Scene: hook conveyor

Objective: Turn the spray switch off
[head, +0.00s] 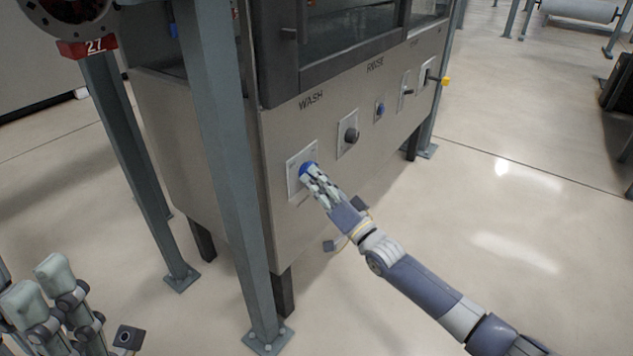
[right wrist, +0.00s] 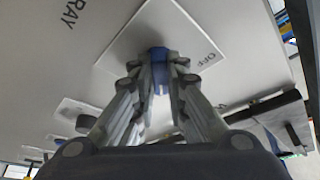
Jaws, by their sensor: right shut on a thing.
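The spray switch is a blue knob (head: 309,169) on a white plate (head: 295,183), at the near end of the steel machine's front panel below the word WASH. My right gripper (head: 314,175) is shut on this knob, with its fingers on both sides of it. In the right wrist view the blue knob (right wrist: 158,55) sits between the fingertips. The word OFF shows on the plate to its right, and the letters RAY show on the panel at upper left. My left gripper (head: 42,287) is at lower left, away from the panel.
Farther along the panel are a dark knob (head: 351,136), a small blue control (head: 380,109), a lever switch (head: 407,91) and a yellow-tipped lever (head: 443,80). A grey steel post (head: 225,160) stands in front of the machine, left of the switch.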

